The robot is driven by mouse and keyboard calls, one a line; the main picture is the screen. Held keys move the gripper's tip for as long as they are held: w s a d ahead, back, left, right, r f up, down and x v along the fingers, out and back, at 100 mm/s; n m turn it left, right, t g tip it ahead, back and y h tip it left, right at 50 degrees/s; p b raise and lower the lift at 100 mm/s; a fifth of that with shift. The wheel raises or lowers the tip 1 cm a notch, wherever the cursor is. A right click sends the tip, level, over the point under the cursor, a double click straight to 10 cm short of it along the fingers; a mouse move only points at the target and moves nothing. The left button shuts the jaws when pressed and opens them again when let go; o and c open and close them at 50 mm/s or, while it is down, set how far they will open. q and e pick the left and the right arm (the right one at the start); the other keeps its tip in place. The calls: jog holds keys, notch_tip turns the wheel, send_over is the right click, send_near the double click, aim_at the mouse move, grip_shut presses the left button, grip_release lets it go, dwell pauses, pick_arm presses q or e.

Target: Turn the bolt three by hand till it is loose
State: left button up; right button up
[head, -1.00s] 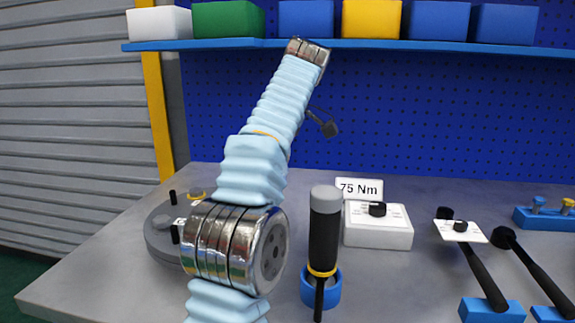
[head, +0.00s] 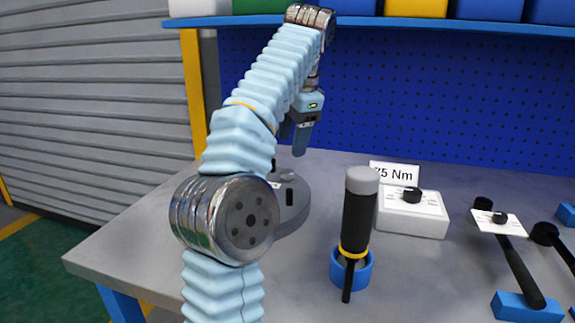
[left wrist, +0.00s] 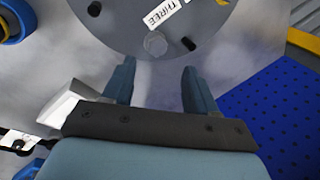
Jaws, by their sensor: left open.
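The flanged shell is a grey round body (head: 292,205) on the bench, partly hidden behind my left arm in the head view. In the left wrist view the grey flange (left wrist: 110,28) fills the top, with a white label reading THREE (left wrist: 163,12). A light grey hex bolt head (left wrist: 155,44) sits beside that label near the rim. A black stud (left wrist: 188,44) stands to its right. My left gripper (head: 302,140) hangs above the shell. In the left wrist view its two fingers (left wrist: 160,85) are spread and empty, with the bolt beyond their tips and between them. My right gripper is not in view.
A black-handled screwdriver (head: 358,215) stands in a blue ring holder (head: 352,270). A white box (head: 412,214) with a black knob and a 75 Nm sign (head: 393,172) are behind it. Black-handled wrenches (head: 520,278) lie right. A blue pegboard (head: 400,90) closes the back.

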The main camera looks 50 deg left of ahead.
aim_at(287, 172)
pick_arm(q)
jog(key=s+d+r+m+t, duration=0.1)
jog(key=s+r+m, duration=0.1)
jog(key=m, duration=1)
jog(key=s+d+r+m+t, duration=0.1)
jog(key=s+r+m+t, duration=0.15)
jog(key=m, duration=0.95)
jog(key=shift+g, duration=0.45)
jog(key=b+x, duration=0.1)
jog(key=x, duration=0.7)
jog(key=b+x, duration=0.1)
jog(key=x, duration=0.4)
jog(key=shift+w+d+b, duration=0.1)
jog(key=shift+w+b, duration=0.15)
jog(key=shift+b, duration=0.1)
